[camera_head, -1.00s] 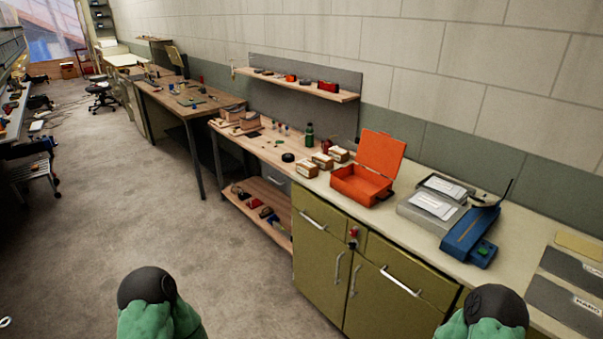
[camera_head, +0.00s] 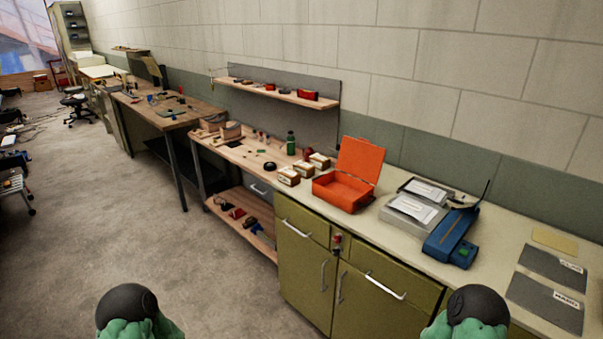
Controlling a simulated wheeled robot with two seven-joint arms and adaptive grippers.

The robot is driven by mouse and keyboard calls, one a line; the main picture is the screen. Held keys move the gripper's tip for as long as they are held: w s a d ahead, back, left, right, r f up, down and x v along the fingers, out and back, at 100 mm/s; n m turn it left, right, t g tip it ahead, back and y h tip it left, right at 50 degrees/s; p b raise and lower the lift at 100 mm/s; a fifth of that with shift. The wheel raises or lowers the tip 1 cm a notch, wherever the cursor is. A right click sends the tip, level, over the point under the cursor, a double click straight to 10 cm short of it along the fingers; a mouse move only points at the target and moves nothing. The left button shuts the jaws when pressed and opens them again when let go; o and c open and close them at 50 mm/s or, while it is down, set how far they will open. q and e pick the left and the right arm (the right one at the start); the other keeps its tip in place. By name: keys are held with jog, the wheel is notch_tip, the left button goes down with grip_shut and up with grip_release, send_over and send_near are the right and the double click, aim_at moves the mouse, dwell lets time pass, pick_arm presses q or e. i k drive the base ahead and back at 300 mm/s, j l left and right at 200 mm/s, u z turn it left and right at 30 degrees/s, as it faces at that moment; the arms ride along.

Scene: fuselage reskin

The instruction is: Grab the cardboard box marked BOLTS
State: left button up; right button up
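Several small cardboard boxes with white labels stand on the counter left of the orange case. One box (camera_head: 288,177) is nearest the front edge, another box (camera_head: 303,168) is just behind it, and a third box (camera_head: 319,161) is farther back. The labels are too small to read, so I cannot tell which one is marked BOLTS. My two arms show only as dark rounded parts with green below at the bottom edge. Neither gripper is in view, and nothing of mine is near the boxes.
An open orange case (camera_head: 342,193) stands right of the boxes, then grey trays (camera_head: 412,209) and a blue tool (camera_head: 452,238). Olive cabinets (camera_head: 305,262) front the counter. A green bottle (camera_head: 291,143) and a black round item (camera_head: 270,166) are nearby. The floor (camera_head: 120,225) at left is clear.

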aim_at(322, 163)
jog(key=i+u, duration=0.35)
jog(key=i+j+u, duration=0.25)
jog(key=i+u, duration=0.2)
jog(key=i, duration=0.35)
jog(key=i+u, duration=0.45)
jog(key=i, duration=0.35)
jog(key=i+z, duration=0.25)
jog(key=i, duration=0.25)
jog(key=i+j+z, duration=0.25)
jog(key=i, duration=0.25)
jog(key=i+j+z, duration=0.15)
jog(key=i+z, duration=0.15)
jog(key=i, duration=0.15)
